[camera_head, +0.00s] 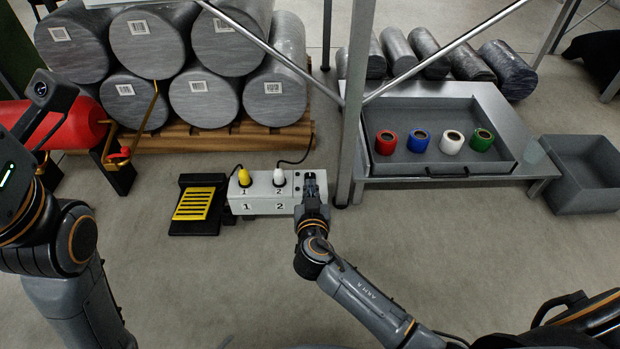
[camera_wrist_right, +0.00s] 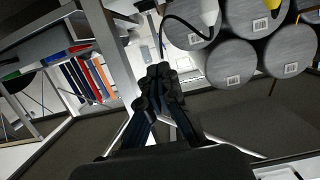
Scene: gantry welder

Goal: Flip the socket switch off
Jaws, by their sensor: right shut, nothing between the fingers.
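The white socket box (camera_head: 262,206) stands on the floor with a yellow plug in socket 1 (camera_head: 244,176) and a white plug in socket 2 (camera_head: 279,177). My right gripper (camera_head: 311,178) is over the box's right end, shut and empty, and covers that end. The switch is hidden behind it or too small to make out. In the right wrist view my right gripper's fingers (camera_wrist_right: 158,72) are together, with the white plug (camera_wrist_right: 209,12) and yellow plug (camera_wrist_right: 272,5) at the top edge. Of my left arm only links show at the left; its gripper is out of view.
A black pedal with a yellow striped plate (camera_head: 194,203) lies left of the box. A metal post (camera_head: 352,110) stands just right of it. Grey cylinders (camera_head: 203,102) are stacked behind. A metal table (camera_head: 520,158) with coloured rolls is at the right. The floor in front is clear.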

